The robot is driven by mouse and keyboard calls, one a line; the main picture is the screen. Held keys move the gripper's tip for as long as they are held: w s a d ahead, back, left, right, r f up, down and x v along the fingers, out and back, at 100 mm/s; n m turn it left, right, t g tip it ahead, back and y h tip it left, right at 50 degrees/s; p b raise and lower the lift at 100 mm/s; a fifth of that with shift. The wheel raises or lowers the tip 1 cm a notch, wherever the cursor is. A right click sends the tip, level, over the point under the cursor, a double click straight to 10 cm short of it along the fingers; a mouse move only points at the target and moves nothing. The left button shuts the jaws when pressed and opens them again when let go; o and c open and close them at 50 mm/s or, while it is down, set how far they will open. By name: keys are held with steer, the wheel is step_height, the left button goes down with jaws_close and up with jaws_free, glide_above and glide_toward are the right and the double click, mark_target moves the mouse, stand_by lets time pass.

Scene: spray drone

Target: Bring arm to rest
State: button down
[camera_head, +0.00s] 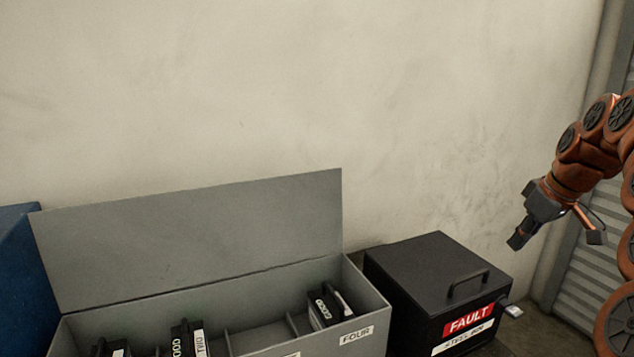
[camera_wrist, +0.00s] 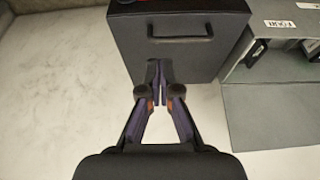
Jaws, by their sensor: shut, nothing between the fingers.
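My gripper (camera_head: 518,240) hangs at the end of my orange arm on the right of the head view, pointing down and to the left. It is in the air, to the right of and above the black box, apart from it. In the wrist view my gripper (camera_wrist: 160,92) has its fingers together with nothing between them. The black box lies beyond the fingertips in that view.
A black box (camera_head: 410,262) with a handle and a red FAULT label stands beside an open grey bin (camera_head: 372,300). The bin has dividers and holds several dark labelled items. A blue object (camera_head: 18,265) is at the far left. A pale wall (camera_head: 200,90) stands behind.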

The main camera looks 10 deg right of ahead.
steer(key=s+a+f+g, duration=0.1)
steer(key=s+a+f, duration=0.1)
steer(key=s+a, duration=0.35)
steer(key=s+a+f+g, duration=0.1)
steer(key=s+a+f, duration=0.1)
steer(key=a, duration=0.7)
steer(key=s+a+f+g, duration=0.1)
steer(key=s+a+f, duration=0.15)
steer(key=a, duration=0.45)
steer(key=s+a+f+m+g, duration=0.1)
steer(key=s+a+f, duration=0.2)
steer(key=s, duration=0.7)
steer(key=s+a+f+m+g+h+p, duration=0.1)
steer(key=s+a+f+m, duration=0.1)
steer(key=s+f, duration=0.5)
steer(key=s, duration=0.4)
steer(key=shift+a+f+m+g, duration=0.2)
steer(key=shift+a+m+g, duration=0.1)
steer(key=shift+a+g, duration=0.1)
steer(key=shift+s, duration=0.2)
